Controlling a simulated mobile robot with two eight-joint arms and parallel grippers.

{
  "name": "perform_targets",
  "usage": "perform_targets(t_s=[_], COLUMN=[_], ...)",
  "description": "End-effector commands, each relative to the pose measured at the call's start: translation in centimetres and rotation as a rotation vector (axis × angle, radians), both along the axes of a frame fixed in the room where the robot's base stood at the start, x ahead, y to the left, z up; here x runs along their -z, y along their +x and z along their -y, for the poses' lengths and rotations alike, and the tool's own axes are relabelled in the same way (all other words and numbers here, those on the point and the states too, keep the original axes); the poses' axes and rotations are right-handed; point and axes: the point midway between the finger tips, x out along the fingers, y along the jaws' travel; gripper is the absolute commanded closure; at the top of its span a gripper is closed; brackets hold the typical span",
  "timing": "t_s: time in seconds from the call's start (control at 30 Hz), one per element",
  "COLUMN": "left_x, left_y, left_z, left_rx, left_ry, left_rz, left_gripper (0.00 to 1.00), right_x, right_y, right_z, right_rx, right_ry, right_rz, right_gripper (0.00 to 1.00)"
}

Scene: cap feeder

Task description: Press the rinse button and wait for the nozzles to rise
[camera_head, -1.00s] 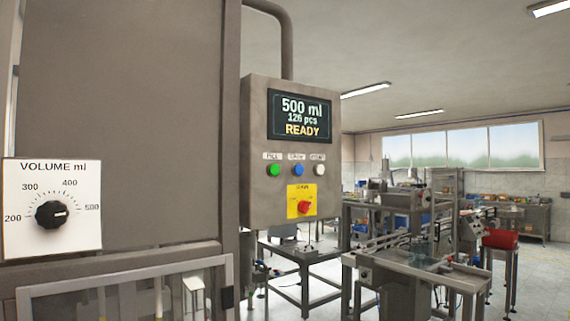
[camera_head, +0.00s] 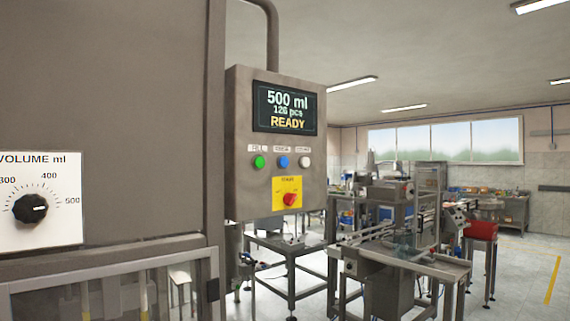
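A grey control box (camera_head: 240,150) hangs from a bent pipe at the centre of the head view. Its screen (camera_head: 285,108) reads "500 ml, 126 pcs, READY". Below the screen are a green button (camera_head: 259,162), a blue button (camera_head: 283,162) and a white button (camera_head: 305,163). Their labels are too small to read surely. A red rotary switch (camera_head: 290,199) sits on a yellow plate below them. Nothing touches the buttons. The nozzles cannot be made out. Neither of my grippers is in view.
A volume dial (camera_head: 31,208) on a white plate is at the left, on a large grey machine cabinet (camera_head: 110,120). A clear-panelled guard frame (camera_head: 110,276) is below it. Conveyor machinery (camera_head: 400,250) stands behind at the right. Open floor (camera_head: 525,275) shows at far right.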

Motion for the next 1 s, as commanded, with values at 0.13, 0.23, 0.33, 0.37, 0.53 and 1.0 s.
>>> perform_targets(t_s=[0.13,0.23,0.33,0.37,0.53,1.0], left_x=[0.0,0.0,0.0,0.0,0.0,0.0], left_y=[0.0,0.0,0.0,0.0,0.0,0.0], left_z=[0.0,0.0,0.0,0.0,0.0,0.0], left_rx=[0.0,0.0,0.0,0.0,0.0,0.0], left_ry=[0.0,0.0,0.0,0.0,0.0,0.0], left_rz=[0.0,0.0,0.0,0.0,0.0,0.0], left_gripper=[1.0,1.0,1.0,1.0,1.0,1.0], right_x=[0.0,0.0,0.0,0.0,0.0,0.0], right_y=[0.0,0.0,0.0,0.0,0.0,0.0], right_z=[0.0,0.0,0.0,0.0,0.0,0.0], right_rx=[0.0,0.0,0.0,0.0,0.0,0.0], right_ry=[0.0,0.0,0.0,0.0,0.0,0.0], right_rz=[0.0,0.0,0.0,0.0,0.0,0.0], right_gripper=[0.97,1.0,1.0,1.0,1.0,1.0])
